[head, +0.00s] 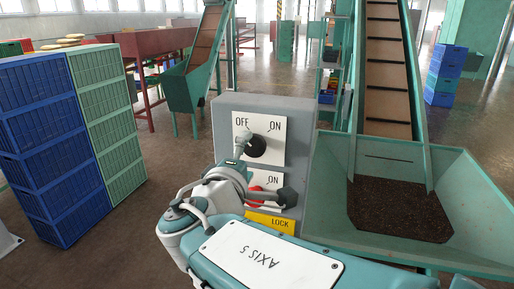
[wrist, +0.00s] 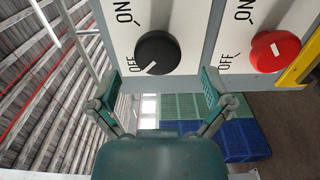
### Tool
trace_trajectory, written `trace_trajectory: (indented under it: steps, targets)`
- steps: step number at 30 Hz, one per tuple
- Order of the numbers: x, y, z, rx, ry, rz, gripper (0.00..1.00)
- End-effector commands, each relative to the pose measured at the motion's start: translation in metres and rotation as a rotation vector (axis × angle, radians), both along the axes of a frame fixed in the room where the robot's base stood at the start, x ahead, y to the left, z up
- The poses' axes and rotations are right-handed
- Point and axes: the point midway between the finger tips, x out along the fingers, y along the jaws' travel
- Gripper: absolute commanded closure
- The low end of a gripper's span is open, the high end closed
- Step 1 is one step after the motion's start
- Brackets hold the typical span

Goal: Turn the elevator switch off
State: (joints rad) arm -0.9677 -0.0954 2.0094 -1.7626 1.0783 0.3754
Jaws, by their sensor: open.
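A grey control box (head: 225,103) shows two rotary switches on white plates. The upper black knob (head: 256,147) has OFF at left and ON at right in the head view. In the wrist view this black knob (wrist: 157,52) carries a white mark at its lower left, by the OFF label. The red knob (wrist: 275,52) is at the right there; its pointing is hard to tell. In the head view my arm partly hides the red knob. My gripper (wrist: 162,84) is open and empty, its fingers spread before the box, with the black knob beyond the gap.
A yellow LOCK label (head: 270,223) is low on the box. A green hopper (head: 470,200) with an inclined conveyor (head: 387,75) stands close at right. Stacked blue crates (head: 40,140) and green crates (head: 108,110) stand at left. Floor shows between the crates and the box.

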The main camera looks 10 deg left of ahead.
Motion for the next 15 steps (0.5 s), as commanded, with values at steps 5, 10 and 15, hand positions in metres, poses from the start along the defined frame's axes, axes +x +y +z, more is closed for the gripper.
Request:
trace_trajectory:
  steps: [5,10,15]
  targets:
    - [-0.039,0.006,0.000,0.000,0.000,0.007,0.00]
    - [-0.066,0.008,-0.001,-0.001,0.000,0.005,0.00]
    - [-0.079,0.009,-0.002,-0.003,0.002,0.002,0.00]
